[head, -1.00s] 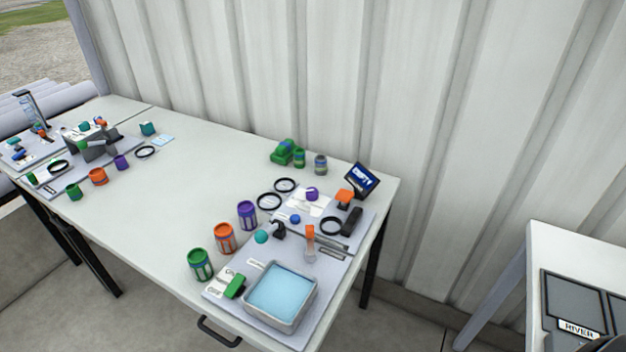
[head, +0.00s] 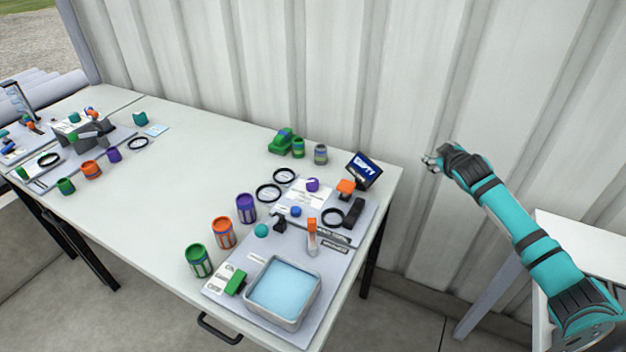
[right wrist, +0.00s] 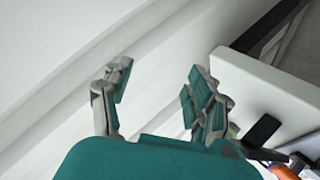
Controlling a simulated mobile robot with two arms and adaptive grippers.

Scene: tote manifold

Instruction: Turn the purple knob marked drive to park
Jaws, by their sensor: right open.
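A small purple knob (head: 313,185) sits on a white label on the grey panel (head: 345,237) at the right end of the long table, in the head view. Its marking is too small to read. My right gripper (head: 432,161) is raised beside the corrugated wall, to the right of the table and apart from the knob. In the right wrist view its two fingers (right wrist: 158,90) are spread with nothing between them. My left gripper is not in view.
A water-filled tray (head: 262,314), purple (head: 246,208), orange (head: 224,232) and green (head: 199,261) cans are nearer. The table's middle (head: 180,190) is clear.

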